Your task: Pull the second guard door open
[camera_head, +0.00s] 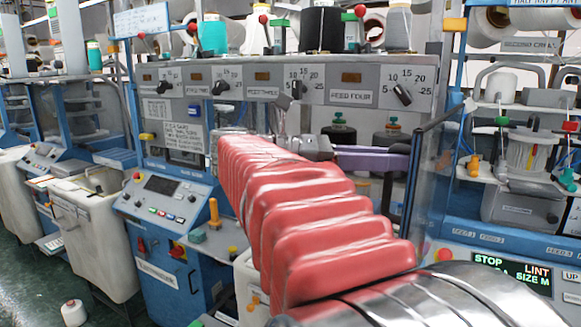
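A clear guard door (432,165) with a dark frame stands at the right side of the middle knitting machine. It is seen at a steep angle, its top rail slanting toward the right machine, so it looks at least partly swung out. My gripper (392,157), with lavender fingers, reaches right from behind my red-sleeved arm to the door's left upright. The fingertips overlap the dark upright in the picture. Whether they hold a handle, touch it or stop short cannot be told. The gap between the fingers is too small to judge. My arm hides the lower middle of the machine.
A grey panel (330,85) with several dials spans the machine above my gripper. A blue control cabinet (165,235) stands left of my arm. The right machine (520,180) has yarn cones and a lit display. A white cone (73,313) is on the floor at left.

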